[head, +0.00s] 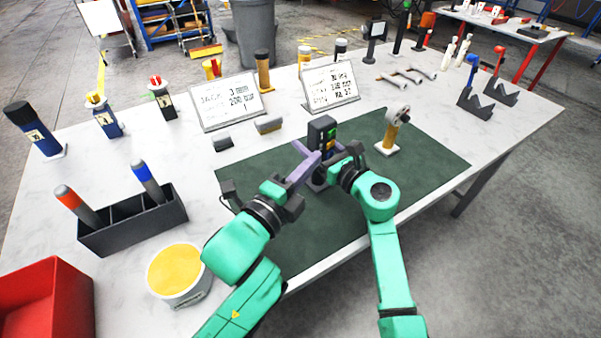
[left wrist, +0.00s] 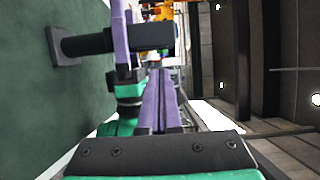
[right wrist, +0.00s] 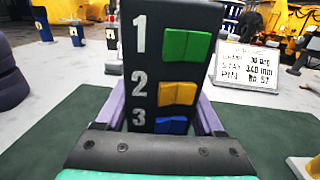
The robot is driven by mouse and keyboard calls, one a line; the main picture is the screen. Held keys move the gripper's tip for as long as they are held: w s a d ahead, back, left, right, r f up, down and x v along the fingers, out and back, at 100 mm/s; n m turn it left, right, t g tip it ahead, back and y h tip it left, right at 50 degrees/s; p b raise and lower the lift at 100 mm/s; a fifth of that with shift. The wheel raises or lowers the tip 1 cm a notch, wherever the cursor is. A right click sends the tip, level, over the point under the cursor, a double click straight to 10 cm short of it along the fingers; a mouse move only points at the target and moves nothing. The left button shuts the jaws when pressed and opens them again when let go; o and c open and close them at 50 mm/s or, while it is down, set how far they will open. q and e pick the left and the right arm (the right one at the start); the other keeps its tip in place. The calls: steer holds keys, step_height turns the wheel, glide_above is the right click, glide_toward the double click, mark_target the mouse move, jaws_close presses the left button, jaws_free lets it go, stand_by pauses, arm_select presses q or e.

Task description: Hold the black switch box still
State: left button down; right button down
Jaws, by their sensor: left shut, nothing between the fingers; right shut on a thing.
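The black switch box (head: 321,133) stands upright on a post on the dark green mat. Its face in the right wrist view (right wrist: 143,55) carries the numbers 1, 2 and 3 beside green, yellow and blue rockers. My right gripper (head: 330,158) is shut on the box, with a purple finger on each side in the right wrist view (right wrist: 165,118). My left gripper (head: 313,157) is shut and empty, just left of the box. In the left wrist view its fingers (left wrist: 160,78) lie together, and the box (left wrist: 145,37) shows sideways beyond them. My arms hide the lower post in the head view.
The green mat (head: 260,160) has free room at the right around a tan-handled tool stand (head: 390,135). Two sign boards (head: 228,100) stand behind it. A black bin (head: 130,225), a yellow-topped tub (head: 178,272) and a red crate (head: 45,300) are at the left.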

arm_select(q)
steer(key=v, duration=0.4)
steer(key=shift+s+a, duration=0.1)
steer(key=shift+s, duration=0.15)
arm_select(e)
jaws_free()
steer(key=shift+s+d, duration=0.1)
